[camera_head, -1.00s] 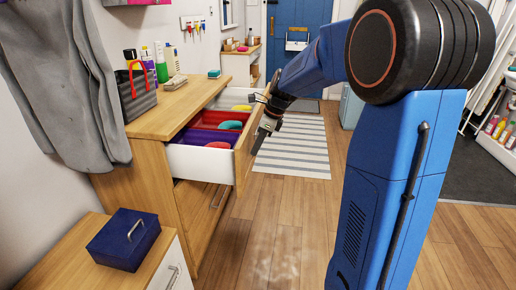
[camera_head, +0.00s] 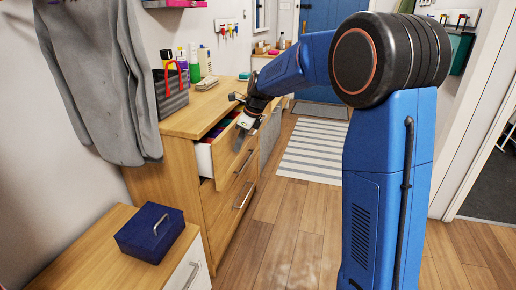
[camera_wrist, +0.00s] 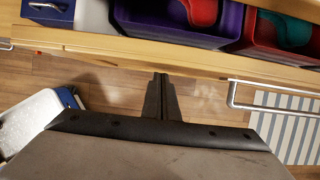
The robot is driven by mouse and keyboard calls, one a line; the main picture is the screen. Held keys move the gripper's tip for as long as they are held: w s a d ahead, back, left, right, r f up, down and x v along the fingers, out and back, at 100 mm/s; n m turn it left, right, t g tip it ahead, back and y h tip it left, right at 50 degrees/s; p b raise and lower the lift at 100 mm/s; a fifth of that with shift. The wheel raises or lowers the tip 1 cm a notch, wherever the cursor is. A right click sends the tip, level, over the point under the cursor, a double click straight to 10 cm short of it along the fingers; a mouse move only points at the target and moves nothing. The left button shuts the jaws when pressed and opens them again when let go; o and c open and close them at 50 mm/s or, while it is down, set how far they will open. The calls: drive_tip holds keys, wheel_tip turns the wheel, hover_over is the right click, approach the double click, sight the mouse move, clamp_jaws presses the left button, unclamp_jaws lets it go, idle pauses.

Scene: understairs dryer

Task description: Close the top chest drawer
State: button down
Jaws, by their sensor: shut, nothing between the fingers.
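The wooden chest (camera_head: 178,180) stands against the left wall. Its top drawer (camera_head: 236,158) is partly open, with a white side and coloured bins showing inside. In the wrist view, the drawer front's top edge (camera_wrist: 190,62) runs across the picture, with a purple bin (camera_wrist: 150,22) and a red bin (camera_wrist: 262,40) behind it. My gripper (camera_head: 246,124) is at the outer side of the drawer front, near its top edge. In the wrist view, my gripper's fingers (camera_wrist: 161,96) are together and empty, pointing at the front; contact is unclear. The metal handle (camera_wrist: 236,98) is right of them.
A dark blue box (camera_head: 150,232) sits on a low cabinet (camera_head: 75,250) in front of the chest. A bag and bottles stand on the chest top. A grey garment (camera_head: 95,80) hangs at left. Wooden floor (camera_head: 275,225) right of the chest is clear up to the striped rug (camera_head: 312,150).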

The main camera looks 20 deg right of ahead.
drive_tip(key=w+a, duration=0.2)
drive_tip(key=a, duration=0.1)
drive_tip(key=w+a, duration=0.1)
drive_tip(key=a, duration=0.1)
drive_tip(key=shift+w+a, duration=0.1)
drive_tip(key=shift+w, duration=0.15)
drive_tip(key=shift+w+a, duration=0.4)
drive_tip(key=shift+a, duration=0.25)
drive_tip(key=shift+w+a+r, duration=0.1)
drive_tip(key=shift+r, duration=0.05)
